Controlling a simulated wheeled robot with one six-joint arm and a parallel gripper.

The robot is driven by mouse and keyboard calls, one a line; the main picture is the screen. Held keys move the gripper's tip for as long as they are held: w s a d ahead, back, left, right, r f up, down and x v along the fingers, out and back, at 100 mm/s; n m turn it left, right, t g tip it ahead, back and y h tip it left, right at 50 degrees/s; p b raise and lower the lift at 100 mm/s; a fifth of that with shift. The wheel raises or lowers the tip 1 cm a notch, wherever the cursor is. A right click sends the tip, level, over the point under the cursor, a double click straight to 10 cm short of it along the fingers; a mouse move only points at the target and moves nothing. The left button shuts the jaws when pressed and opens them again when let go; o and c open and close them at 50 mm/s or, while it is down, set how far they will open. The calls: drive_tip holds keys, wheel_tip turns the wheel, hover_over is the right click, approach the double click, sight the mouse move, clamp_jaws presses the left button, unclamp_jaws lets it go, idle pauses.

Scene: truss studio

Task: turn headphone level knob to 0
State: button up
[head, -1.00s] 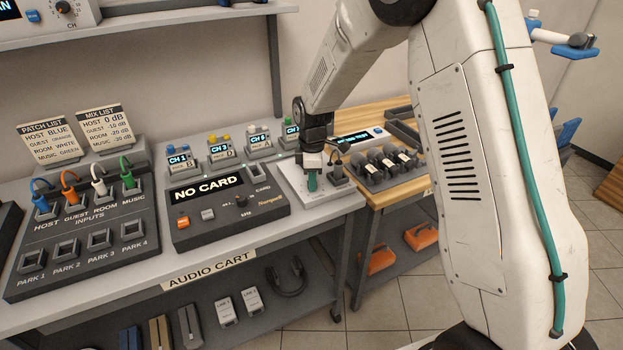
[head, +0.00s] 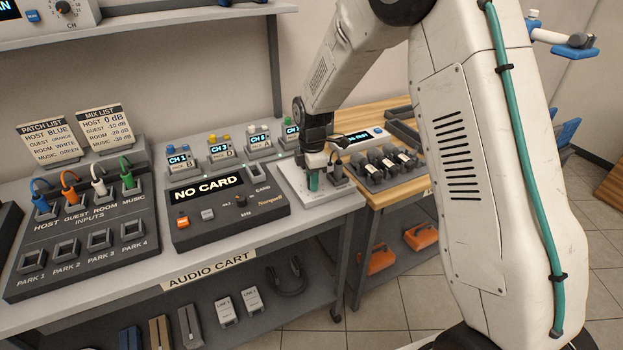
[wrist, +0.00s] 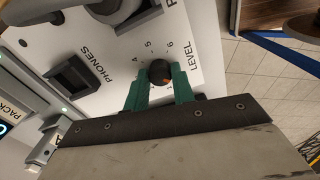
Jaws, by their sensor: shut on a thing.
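In the head view my gripper (head: 313,182) points down at the white headphone panel (head: 297,187) at the right end of the audio cart, and the knob is hidden there. I cannot read the knob's setting.
A PHONES socket (wrist: 76,78) sits on the same panel. The mixer reading NO CARD (head: 228,207) stands left of the panel. Small channel boxes (head: 260,142) stand behind the mixer. A wooden bench (head: 400,185) with a rack of dark items is to the right.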

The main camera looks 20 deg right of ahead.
drive_tip(key=o, duration=1)
drive_tip(key=shift+r, duration=0.1)
wheel_tip(320, 180, up, 8)
drive_tip(key=shift+f, duration=0.15)
drive_tip(key=shift+s+m, duration=0.2)
drive_tip(key=shift+m, duration=0.4)
drive_tip(key=s+d+r+m, duration=0.1)
drive_tip(key=s+r+m, duration=0.4)
drive_tip(key=s, duration=0.7)
drive_tip(key=s+d+r+m+t, duration=0.1)
drive_tip(key=s+r+m, duration=0.4)
drive_tip(key=s, duration=0.8)
drive_tip(key=s+d+r+m, duration=0.3)
drive_tip(key=s+r+m, duration=0.2)
drive_tip(key=s, duration=0.8)
drive_tip(key=shift+s+d+r+m, duration=0.2)
drive_tip(key=shift+r+m, duration=0.2)
drive_tip(key=shift+m, duration=0.4)
